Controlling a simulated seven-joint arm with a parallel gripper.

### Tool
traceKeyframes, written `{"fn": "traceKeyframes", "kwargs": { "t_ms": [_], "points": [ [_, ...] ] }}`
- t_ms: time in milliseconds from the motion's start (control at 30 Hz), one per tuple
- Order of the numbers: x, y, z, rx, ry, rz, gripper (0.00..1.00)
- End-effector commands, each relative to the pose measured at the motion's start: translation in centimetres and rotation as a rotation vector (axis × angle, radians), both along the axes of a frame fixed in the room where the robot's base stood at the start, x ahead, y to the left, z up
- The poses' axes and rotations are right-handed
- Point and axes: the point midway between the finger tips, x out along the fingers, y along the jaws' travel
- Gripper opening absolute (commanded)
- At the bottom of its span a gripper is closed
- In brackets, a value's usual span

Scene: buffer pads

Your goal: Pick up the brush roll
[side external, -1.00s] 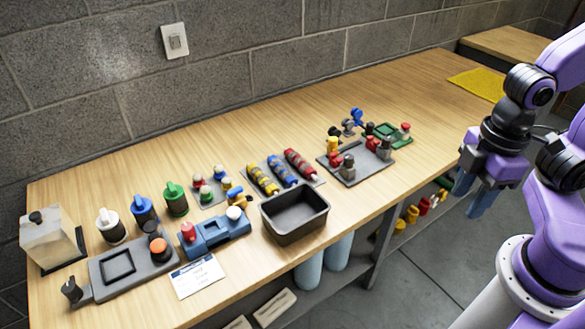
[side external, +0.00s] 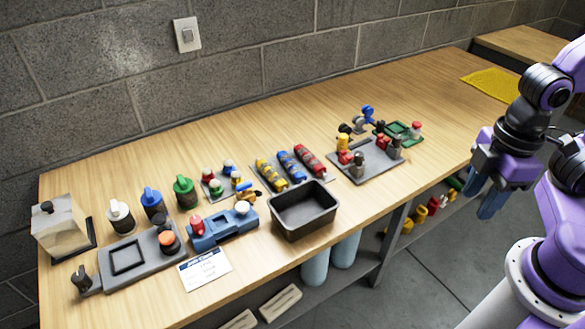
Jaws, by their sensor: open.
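Three striped rolls, which look like brush rolls, lie side by side on a grey tray (side external: 259,177) near the middle of the bench. One is yellow (side external: 271,175), one blue (side external: 291,167) and one red (side external: 310,160), each with dark bands. I cannot tell which one the task names. My gripper (side external: 484,195) has blue fingers that point down. It is open and empty, past the front right edge of the bench, well to the right of the rolls and apart from them.
A black bin (side external: 304,211) stands just in front of the rolls. A grey pad with pegs (side external: 375,165) is to their right. Bottles, a blue fixture (side external: 222,227) and a grey plate (side external: 110,268) are to the left. The bench's back right is clear.

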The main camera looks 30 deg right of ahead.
Motion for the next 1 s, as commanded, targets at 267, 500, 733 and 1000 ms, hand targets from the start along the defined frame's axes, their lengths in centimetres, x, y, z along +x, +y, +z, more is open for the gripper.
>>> {"fn": "traceKeyframes", "kwargs": {
  "t_ms": [267,500,733,1000],
  "points": [
    [0.0,0.0,0.0,0.000,0.000,0.000,0.69],
    [0.1,0.0,0.0,0.000,-0.001,-0.003,0.69],
    [4.1,2.5,0.1,0.009,-0.039,-0.129,0.69],
    [14.4,7.1,-0.6,0.044,-0.132,-0.433,0.69]
  ]
}}
